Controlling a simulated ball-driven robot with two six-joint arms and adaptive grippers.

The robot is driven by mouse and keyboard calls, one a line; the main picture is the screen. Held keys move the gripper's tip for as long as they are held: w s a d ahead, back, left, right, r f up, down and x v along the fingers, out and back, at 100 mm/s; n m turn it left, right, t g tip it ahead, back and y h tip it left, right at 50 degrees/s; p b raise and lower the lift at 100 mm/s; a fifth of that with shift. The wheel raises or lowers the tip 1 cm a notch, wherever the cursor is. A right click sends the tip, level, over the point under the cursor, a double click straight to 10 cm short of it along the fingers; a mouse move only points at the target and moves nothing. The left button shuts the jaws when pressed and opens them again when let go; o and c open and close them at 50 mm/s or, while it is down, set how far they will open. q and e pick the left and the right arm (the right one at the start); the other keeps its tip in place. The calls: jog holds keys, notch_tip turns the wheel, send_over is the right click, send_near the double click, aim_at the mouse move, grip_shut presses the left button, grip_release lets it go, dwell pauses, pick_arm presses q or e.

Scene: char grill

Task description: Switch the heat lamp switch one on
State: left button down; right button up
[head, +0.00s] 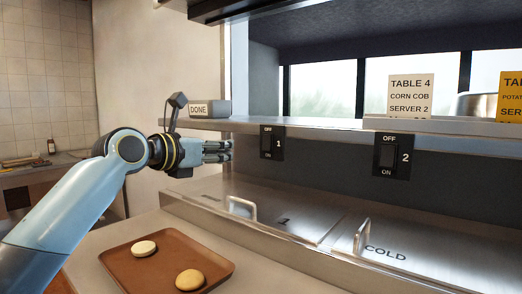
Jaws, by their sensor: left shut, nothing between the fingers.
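The heat lamp switch one (266,143) is a black rocker on a dark plate marked OFF above and ON below, with a "1" beside it. It sits on the grey panel under the shelf, at the middle of the head view. I cannot tell which way its rocker is tipped. A similar switch two (387,156) is to its right. My left gripper (230,151) is shut and empty, pointing right, with its fingertips just left of switch one in the picture. I cannot tell whether they touch it. My right gripper is not in view.
A steel counter with lids and handles (242,208) lies below the switches, with COLD marked at right. A brown tray (133,269) with two buns is at the lower left. A DONE block (209,108) and an order ticket (410,95) are on the shelf.

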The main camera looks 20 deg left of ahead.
aim_at(267, 149)
pick_arm(q)
jog(key=x, duration=1.3)
jog(key=shift+w+d, duration=0.15)
jog(key=shift+w, duration=0.25)
